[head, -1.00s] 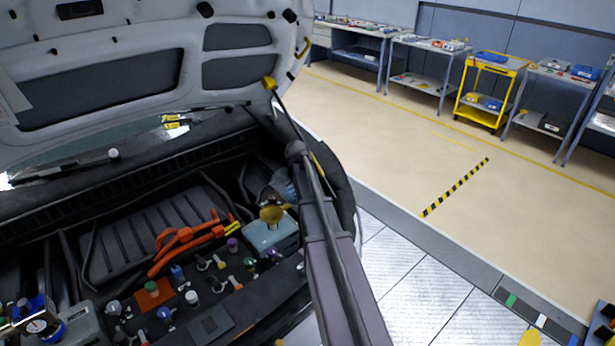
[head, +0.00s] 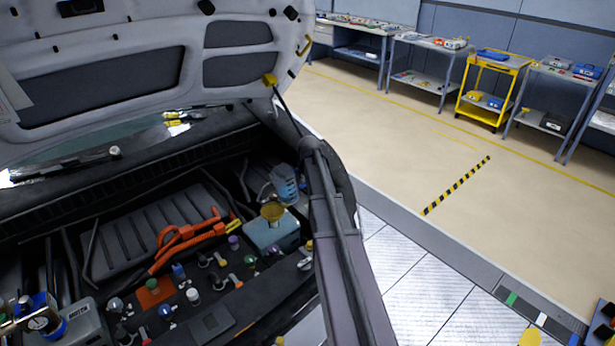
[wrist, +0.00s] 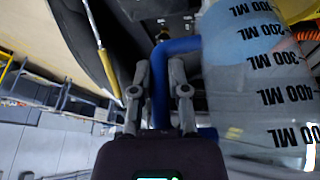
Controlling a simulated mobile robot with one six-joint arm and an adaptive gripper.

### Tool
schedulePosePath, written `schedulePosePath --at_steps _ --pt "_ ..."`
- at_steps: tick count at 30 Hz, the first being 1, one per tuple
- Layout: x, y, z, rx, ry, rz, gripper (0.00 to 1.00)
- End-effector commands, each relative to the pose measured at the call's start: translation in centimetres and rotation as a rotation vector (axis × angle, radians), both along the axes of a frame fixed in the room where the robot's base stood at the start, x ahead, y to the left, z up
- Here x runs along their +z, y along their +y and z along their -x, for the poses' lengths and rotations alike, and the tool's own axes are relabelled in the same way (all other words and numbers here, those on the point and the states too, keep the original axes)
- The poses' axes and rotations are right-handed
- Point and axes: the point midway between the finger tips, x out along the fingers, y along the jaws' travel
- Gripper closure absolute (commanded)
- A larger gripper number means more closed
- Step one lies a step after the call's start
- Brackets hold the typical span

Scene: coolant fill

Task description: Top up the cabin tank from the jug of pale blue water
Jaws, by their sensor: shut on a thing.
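The clear jug (wrist: 265,85) with black ML marks fills the right of the wrist view; its marks read upside down there. My gripper (wrist: 159,95) is shut on its blue handle (wrist: 162,75). In the head view the jug (head: 285,183), with pale blue content, is just behind and right of a yellow funnel (head: 272,211). The funnel stands on a pale blue-grey tank (head: 271,236) in the engine bay. My arm hides my gripper in the head view. I cannot tell the water level, or whether the jug is over the funnel.
The raised bonnet (head: 130,60) hangs above the bay, with a prop rod at its right. Orange cables (head: 190,240) and several coloured caps lie left of and before the tank. A yellow cart (head: 490,90) and benches stand far off across clear floor.

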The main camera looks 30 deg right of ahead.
Motion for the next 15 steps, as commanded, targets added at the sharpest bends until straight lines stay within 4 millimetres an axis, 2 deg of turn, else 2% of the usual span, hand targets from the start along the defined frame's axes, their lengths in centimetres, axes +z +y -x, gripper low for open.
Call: schedulePosePath --at_steps 6,15 --pt "-0.42 0.27 -0.05 -0.001 -0.007 -0.083 1.00" --pt "-0.47 0.42 -0.02 -0.001 -0.009 -0.109 1.00"
